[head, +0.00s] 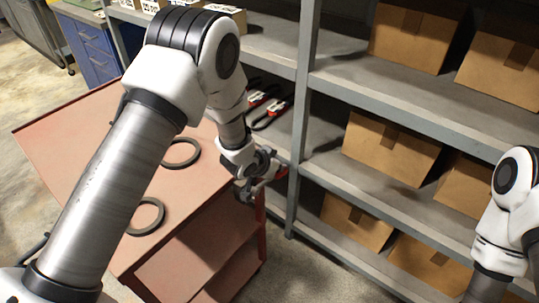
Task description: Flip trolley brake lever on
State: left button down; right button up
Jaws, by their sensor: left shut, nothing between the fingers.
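The red trolley (85,150) stands at the left, with a flat top and lower shelves. My left arm reaches across its top. My left gripper (257,190) is at the trolley's right corner, close to the shelving, and is shut with nothing held. A small red part (280,172) shows right beside the gripper; I cannot tell whether it is the brake lever or whether the fingers touch it. No brake lever can be made out clearly, and my arm and gripper hide part of that corner. Of my right arm only links show at the right edge; its gripper is out of view.
Two dark rings (181,153) lie on the trolley top, one partly behind my arm. Grey shelving (390,95) with several cardboard boxes (390,147) stands just behind and to the right. A blue cabinet (90,48) is at the back left. Bare floor lies at the left.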

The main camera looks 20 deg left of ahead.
pick_arm(q)
jog(key=r+p, duration=0.2)
jog(key=w+r+p, duration=0.1)
jog(key=r+p, duration=0.1)
jog(key=shift+d+r, duration=0.1)
jog(key=shift+r, duration=0.25)
jog(key=shift+s+r+b, duration=0.3)
jog(key=shift+s+b, duration=0.1)
jog(key=shift+b, duration=0.05)
jog(key=w+r+v, duration=0.1)
jog(key=v, duration=0.7)
jog(key=shift+r+b, duration=0.2)
jog(key=shift+b, duration=0.15)
jog(key=shift+d, duration=0.1)
